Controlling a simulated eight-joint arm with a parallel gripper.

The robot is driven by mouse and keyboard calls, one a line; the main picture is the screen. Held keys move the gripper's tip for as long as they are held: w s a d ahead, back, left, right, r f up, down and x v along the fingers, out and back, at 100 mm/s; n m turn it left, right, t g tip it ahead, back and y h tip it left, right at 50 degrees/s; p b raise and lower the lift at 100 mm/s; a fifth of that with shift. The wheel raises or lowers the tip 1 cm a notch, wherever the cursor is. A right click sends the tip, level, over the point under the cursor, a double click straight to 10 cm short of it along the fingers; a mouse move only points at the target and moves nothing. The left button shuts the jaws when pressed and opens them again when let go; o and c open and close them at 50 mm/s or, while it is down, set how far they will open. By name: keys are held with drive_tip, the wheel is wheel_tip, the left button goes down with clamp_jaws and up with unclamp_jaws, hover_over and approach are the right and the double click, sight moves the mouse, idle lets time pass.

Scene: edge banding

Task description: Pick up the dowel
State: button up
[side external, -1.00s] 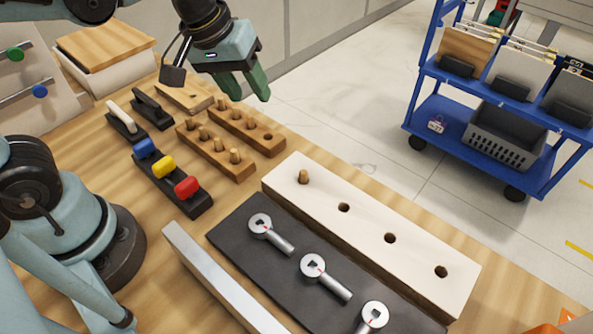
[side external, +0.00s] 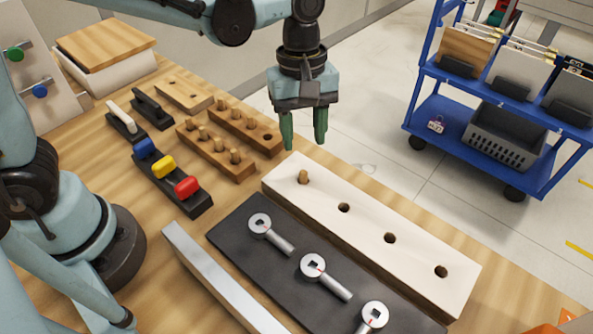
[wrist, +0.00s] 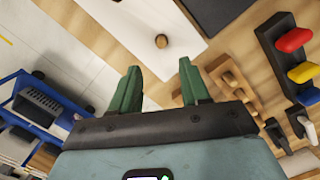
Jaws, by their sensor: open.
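A wooden dowel (side external: 303,177) stands upright in the first hole of the long white block (side external: 365,212). It also shows in the wrist view (wrist: 161,41), ahead of the fingertips. More dowels stand in two wooden racks, the near rack (side external: 214,151) and the far rack (side external: 245,130). My gripper (side external: 304,146) points down with green fingers, open and empty. It hangs above and behind the dowel in the white block, apart from it. In the wrist view my two fingers (wrist: 162,80) are spread with nothing between them.
A dark mat (side external: 240,231) with several metal tools lies before the white block. A metal bar (side external: 220,280) lies nearer. Red, yellow and blue-handled items sit in a black holder (side external: 170,188) at left. A blue cart (side external: 480,145) stands beyond the table.

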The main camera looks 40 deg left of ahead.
sight(303, 171)
drive_tip(key=shift+s+d+f, duration=0.1)
drive_tip(key=shift+d+f, duration=0.05)
drive_tip(key=shift+f, duration=0.75)
drive_tip(key=f, duration=0.2)
drive_tip(key=s+f, duration=0.1)
drive_tip(key=shift+d+f, duration=0.25)
drive_tip(key=shift+d, duration=0.15)
drive_tip(key=shift+f, duration=0.75)
clamp_jaws()
